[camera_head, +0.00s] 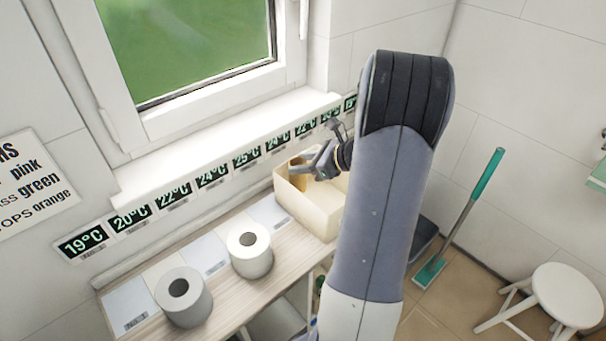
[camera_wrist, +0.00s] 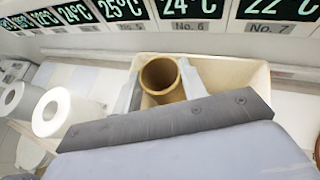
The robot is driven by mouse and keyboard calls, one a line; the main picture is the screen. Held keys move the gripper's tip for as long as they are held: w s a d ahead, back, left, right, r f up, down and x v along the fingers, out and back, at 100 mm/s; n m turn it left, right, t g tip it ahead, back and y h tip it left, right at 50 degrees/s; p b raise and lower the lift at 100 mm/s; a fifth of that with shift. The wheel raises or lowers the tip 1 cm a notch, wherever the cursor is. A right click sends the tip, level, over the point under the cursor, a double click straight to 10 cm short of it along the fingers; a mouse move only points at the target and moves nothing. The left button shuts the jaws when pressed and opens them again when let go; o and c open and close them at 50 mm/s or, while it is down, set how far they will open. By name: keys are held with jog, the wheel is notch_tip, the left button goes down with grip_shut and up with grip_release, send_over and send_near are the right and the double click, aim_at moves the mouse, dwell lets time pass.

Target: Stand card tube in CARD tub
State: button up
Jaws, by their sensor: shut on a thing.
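A brown card tube (camera_wrist: 163,78) is upright between the two fingers of my gripper (camera_wrist: 163,84), its open top facing the wrist camera. In the head view the tube (camera_head: 299,162) shows at the back left of a cream tub (camera_head: 310,212), with my gripper (camera_head: 309,168) on it. The tub's rim also shows around the tube in the wrist view (camera_wrist: 232,66). The tube's lower end is hidden, so I cannot tell whether it touches the tub's floor. No label on the tub is readable.
Two white paper rolls (camera_head: 184,297) (camera_head: 249,252) stand on the wooden cart top (camera_head: 219,308), left of the tub. A row of temperature labels (camera_head: 174,193) runs along the wall under the window. A white stool (camera_head: 566,296) and a green-handled mop (camera_head: 474,205) stand at right.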

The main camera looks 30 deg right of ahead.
jog(key=shift+f, duration=2.15)
jog(key=shift+f, duration=0.15)
jog(key=o, duration=1.2)
jog(key=shift+c, duration=0.2)
jog(key=b, duration=0.1)
send_near(303, 176)
jog(key=shift+s+d, duration=0.2)
jog(key=shift+d, duration=0.6)
